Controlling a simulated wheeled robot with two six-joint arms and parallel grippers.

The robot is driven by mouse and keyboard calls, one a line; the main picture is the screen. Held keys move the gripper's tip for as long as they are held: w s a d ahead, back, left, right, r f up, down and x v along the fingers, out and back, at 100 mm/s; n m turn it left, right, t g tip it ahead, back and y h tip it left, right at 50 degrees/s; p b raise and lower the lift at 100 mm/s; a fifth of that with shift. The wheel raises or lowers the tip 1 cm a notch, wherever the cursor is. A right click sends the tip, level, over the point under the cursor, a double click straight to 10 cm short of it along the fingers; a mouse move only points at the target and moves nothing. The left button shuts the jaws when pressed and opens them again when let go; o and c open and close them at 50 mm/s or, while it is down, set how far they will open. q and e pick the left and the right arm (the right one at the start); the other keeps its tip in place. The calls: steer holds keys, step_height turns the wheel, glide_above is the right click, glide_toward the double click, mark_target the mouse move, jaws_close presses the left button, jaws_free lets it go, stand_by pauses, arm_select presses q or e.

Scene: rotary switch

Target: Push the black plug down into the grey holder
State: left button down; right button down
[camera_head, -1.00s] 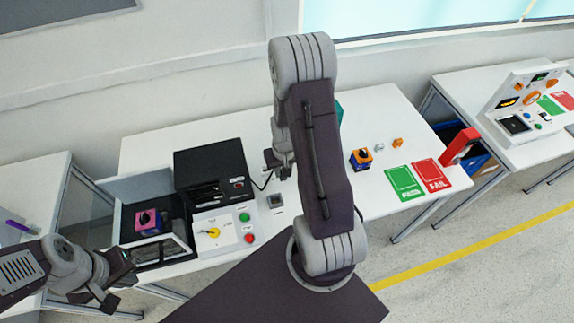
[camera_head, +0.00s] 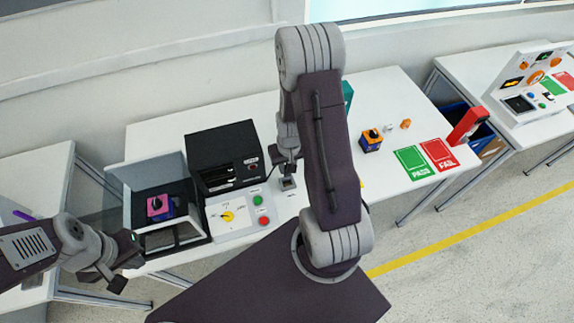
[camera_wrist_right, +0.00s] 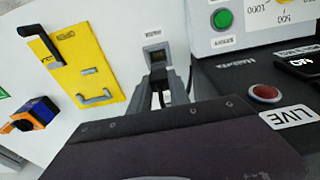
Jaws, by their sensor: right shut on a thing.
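The grey holder (camera_head: 288,183) is a small square socket on the white table, right of the test panel. It also shows in the right wrist view (camera_wrist_right: 156,57), with a dark opening. My right gripper (camera_head: 287,166) is just above and behind the holder in the head view. Its fingers (camera_wrist_right: 158,78) are shut on a small dark thing, likely the black plug, which they mostly hide. I cannot tell whether the plug touches the holder. A black cable runs close by. My left gripper (camera_head: 128,262) is open and empty, in front of the table's left part.
A black box (camera_head: 222,155) and a white panel (camera_head: 240,212) with buttons stand left of the holder. A pink-topped switch (camera_head: 158,207) sits in an open dark fixture. A yellow plate (camera_wrist_right: 80,50) lies beside the holder. Green (camera_head: 412,162) and red (camera_head: 438,154) mats lie right.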

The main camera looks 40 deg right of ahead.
step_height(320, 180, down, 4)
steer(key=shift+d+r+b, duration=0.1)
steer(key=shift+r+b, duration=0.1)
steer(key=shift+b, duration=1.05)
steer(key=shift+f, duration=0.2)
steer(key=shift+f+b, duration=1.65)
steer(key=shift+b, duration=0.05)
steer(key=c, duration=1.1)
jaws_free()
steer(key=shift+c, duration=0.2)
steer(key=shift+r, duration=0.15)
